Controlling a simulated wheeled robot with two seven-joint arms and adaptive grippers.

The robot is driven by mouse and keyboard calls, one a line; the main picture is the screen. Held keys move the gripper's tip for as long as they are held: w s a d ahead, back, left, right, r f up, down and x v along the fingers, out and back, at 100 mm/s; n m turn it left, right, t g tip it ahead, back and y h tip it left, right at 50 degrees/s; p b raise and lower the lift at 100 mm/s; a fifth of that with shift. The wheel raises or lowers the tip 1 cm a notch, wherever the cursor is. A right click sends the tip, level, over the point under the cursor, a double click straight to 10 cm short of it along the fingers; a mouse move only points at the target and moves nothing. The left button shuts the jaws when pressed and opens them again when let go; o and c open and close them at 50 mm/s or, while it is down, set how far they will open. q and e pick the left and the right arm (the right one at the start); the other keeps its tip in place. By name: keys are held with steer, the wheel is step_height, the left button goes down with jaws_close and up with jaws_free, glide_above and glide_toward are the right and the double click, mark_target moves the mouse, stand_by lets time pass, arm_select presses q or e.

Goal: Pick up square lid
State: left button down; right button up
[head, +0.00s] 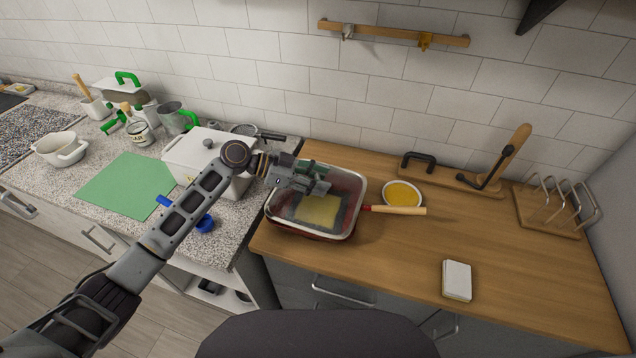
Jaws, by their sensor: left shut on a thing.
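A red square dish (271,217) with a pale rim stands at the left end of the wooden counter. A clear square lid (352,181) with a light edge appears to cover it, and something yellow shows through. My left gripper (318,186) is over the back middle of the lid, shut on what looks like its grip, which the fingers mostly hide. I cannot tell whether the lid rests on the dish or is slightly raised. My right gripper is not in view.
A white box (181,160) with a knobbed top stands left of the dish. A bowl of yellow food (403,194) and a pale-handled tool (400,210) lie close on the right. A white block (457,279) lies nearer the front. The wooden counter's right middle is clear.

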arm_select(q)
steer(key=shift+r+b, duration=0.85)
steer(key=shift+r, duration=3.95)
steer(key=shift+n+t, duration=0.4)
steer(key=shift+t, duration=0.2)
steer(key=shift+f+p, duration=0.5)
steer(key=shift+f, duration=2.05)
steer(key=shift+f, duration=0.2)
steer(key=shift+f+b, duration=0.7)
steer(key=shift+f, duration=0.55)
steer(key=shift+f+b, duration=0.7)
steer(key=shift+b, duration=0.05)
steer(key=shift+f+b, duration=0.1)
steer(key=shift+b, duration=0.45)
